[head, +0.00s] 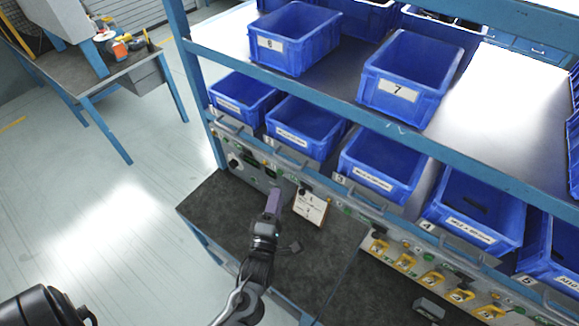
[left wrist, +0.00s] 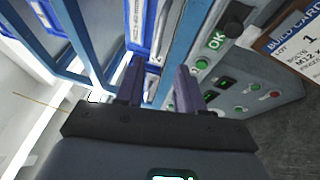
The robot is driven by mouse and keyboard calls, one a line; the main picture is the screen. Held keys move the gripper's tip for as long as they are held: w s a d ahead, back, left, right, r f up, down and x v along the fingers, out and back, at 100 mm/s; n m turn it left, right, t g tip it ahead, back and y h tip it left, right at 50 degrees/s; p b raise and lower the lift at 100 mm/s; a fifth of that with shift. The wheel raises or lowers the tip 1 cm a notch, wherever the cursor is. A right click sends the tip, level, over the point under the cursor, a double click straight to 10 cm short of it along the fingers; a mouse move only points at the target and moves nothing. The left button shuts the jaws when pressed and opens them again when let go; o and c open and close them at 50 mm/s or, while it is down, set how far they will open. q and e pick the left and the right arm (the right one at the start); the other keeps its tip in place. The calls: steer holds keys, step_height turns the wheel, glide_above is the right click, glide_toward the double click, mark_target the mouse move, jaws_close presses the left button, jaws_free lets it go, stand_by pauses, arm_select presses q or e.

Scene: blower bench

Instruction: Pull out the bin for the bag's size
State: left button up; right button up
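Blue bins stand in the lower row of the rack: bin 1 (head: 235,108), bin 2 (head: 297,145), bin 3 (head: 372,182), bin 4 (head: 465,235) and bin 5 (head: 560,280). All appear pushed in, with white front labels too small to read fully. My left gripper (head: 279,194) is low in front of the rack, by the panel under bins 1 and 2. In the left wrist view its two fingers (left wrist: 158,86) are apart with nothing held, a blue bin front (left wrist: 138,40) beyond them. The build card (left wrist: 298,42) reads lot 1, bolts M12; its last figures are cut off. No bag is clearly visible. My right gripper is out of view.
Bin 6 (head: 290,62) and bin 7 (head: 395,105) stand on the upper shelf. A panel with green buttons (left wrist: 215,41) is close to my left fingers. Yellow holders (head: 430,280) line the right.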

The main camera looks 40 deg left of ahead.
arm_select(q)
steer(key=p+x, duration=0.2)
steer(key=x, duration=0.9)
steer(key=shift+r, duration=0.15)
steer(key=shift+d, duration=0.2)
steer(key=shift+c, duration=0.2)
jaws_close()
steer(key=shift+s, duration=0.1)
